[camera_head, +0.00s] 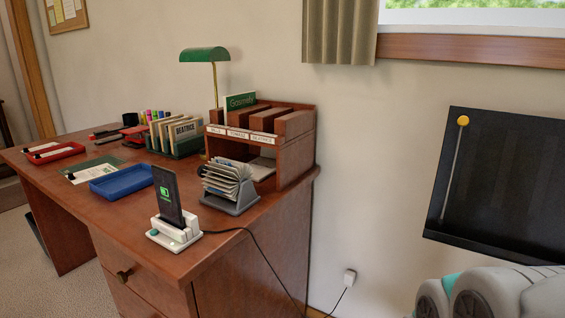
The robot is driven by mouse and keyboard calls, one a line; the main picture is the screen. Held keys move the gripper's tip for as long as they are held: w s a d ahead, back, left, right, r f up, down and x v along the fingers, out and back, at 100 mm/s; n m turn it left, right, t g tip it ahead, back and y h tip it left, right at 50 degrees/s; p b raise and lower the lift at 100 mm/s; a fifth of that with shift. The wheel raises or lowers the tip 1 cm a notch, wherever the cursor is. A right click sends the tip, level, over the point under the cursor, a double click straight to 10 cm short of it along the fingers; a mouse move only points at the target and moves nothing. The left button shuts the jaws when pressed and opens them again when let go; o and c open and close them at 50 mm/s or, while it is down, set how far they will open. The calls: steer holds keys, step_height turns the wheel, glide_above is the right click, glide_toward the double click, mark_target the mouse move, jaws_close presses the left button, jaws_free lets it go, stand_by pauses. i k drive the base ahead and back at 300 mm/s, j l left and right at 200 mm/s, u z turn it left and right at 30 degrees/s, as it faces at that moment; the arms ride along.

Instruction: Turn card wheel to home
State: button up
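The card wheel (229,181) sits near the right front part of the wooden desk, a fan of pale and bluish cards on a grey base (231,205). The cards look tilted and spread; their lettering is too small to read, so I cannot tell which card is at the front. A knob on the wheel is not clear in this view. My gripper is not in view. Rounded grey and teal parts at the bottom right look like my arm, well apart from the desk.
A phone (168,195) on a white dock stands left of the card wheel, its cable running to a wall plug (349,277). A wooden organizer (296,150) stands close behind. A blue tray (121,182) lies further left. A dark panel (500,185) is at right.

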mark_target(225, 179)
steer(key=j+z, duration=0.25)
steer(key=j, duration=0.45)
steer(key=j+z, duration=0.2)
steer(key=j, duration=0.5)
steer(key=j+z, duration=0.25)
steer(key=j, duration=0.45)
steer(key=k+j+z, duration=0.2)
steer(key=j, duration=0.5)
